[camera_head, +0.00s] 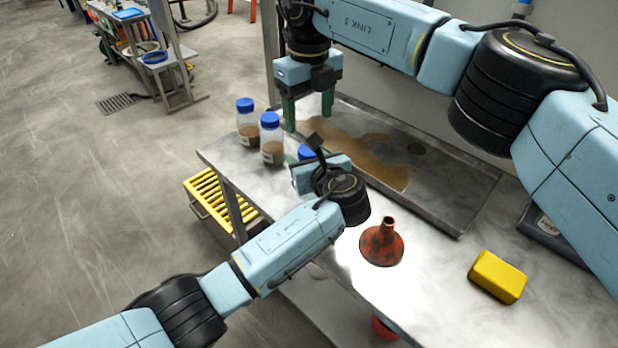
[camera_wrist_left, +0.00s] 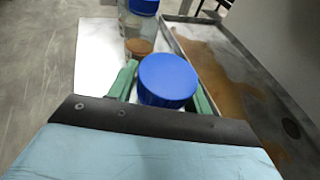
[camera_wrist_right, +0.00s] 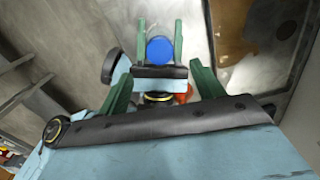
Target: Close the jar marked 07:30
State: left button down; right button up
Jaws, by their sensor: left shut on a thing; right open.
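A jar with a blue lid (camera_wrist_left: 168,80) stands between the green fingers of my left gripper (camera_wrist_left: 164,92), which is shut on it. In the head view that lid (camera_head: 305,152) shows behind my left wrist; the jar body is mostly hidden. The lid also shows from above in the right wrist view (camera_wrist_right: 160,50). Two more blue-capped jars (camera_head: 247,122) (camera_head: 271,140) with brown contents stand on the table's far left. Their labels are too small to read, and the held jar's label is hidden.
A metal tray (camera_head: 450,210) with a brown wet patch lies along the wall side. A red funnel (camera_head: 382,246) and a yellow block (camera_head: 497,276) stand on the steel table. A yellow-slatted crate (camera_head: 212,202) is below the left edge.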

jog(key=shift+r, duration=2.4)
pick_arm(q)
jog(key=c, duration=0.6)
grip_release()
jog(key=shift+o, duration=0.2)
jog(key=shift+s, duration=0.1)
jog(key=p+v, duration=0.3)
jog(key=v, duration=1)
pick_arm(e)
notch_tip(320, 180, up, 3)
jog(key=shift+f, duration=0.1)
pick_arm(q)
jog(key=shift+s+r, duration=0.1)
